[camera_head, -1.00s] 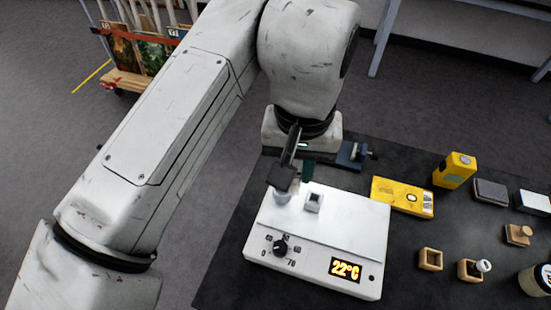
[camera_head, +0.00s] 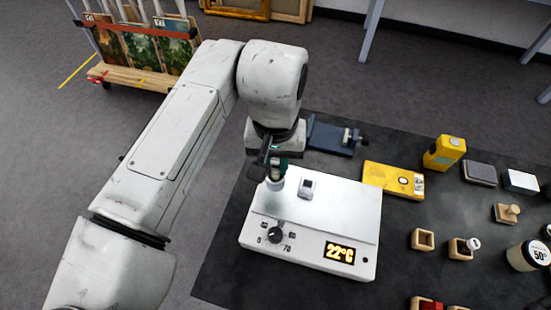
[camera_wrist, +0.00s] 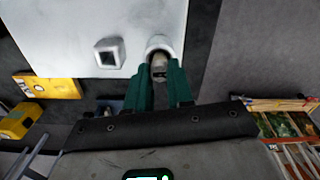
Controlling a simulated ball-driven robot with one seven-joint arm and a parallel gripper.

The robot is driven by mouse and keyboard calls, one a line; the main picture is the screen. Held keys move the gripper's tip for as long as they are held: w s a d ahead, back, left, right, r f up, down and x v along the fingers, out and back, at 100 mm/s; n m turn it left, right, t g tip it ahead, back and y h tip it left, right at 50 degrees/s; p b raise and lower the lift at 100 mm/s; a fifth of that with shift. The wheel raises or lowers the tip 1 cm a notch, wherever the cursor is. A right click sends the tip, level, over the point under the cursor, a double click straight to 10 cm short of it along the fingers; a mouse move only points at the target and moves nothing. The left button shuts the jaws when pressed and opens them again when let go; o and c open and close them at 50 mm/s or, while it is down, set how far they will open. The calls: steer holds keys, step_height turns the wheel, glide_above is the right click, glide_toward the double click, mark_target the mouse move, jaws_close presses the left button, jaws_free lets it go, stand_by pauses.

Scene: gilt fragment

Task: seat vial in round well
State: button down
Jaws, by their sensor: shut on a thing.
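My gripper (camera_head: 278,168) points down over the back left of a white heating block with a 22°C display (camera_head: 340,215). Its green fingers show in the wrist view (camera_wrist: 160,84), shut on the vial (camera_wrist: 158,66), a small greyish-beige piece largely hidden between them. The vial's end is at the mouth of the round well (camera_wrist: 161,42), a raised pale ring that also shows in the head view (camera_head: 274,184). How deep it sits I cannot tell. The square well (camera_head: 306,188) beside it looks empty; it also shows in the wrist view (camera_wrist: 109,54).
A blue-grey clamp-like fixture (camera_head: 333,139) lies behind the block. To the right are a flat yellow case (camera_head: 385,180), an upright yellow box (camera_head: 444,154), small wooden holders (camera_head: 423,239) and a white-lidded jar (camera_head: 528,254). Dark table is bare between them.

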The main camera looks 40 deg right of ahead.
mark_target(276, 167)
steer(key=shift+f, duration=0.1)
steer(key=c, duration=1)
jaws_free()
step_height(276, 167, up, 12)
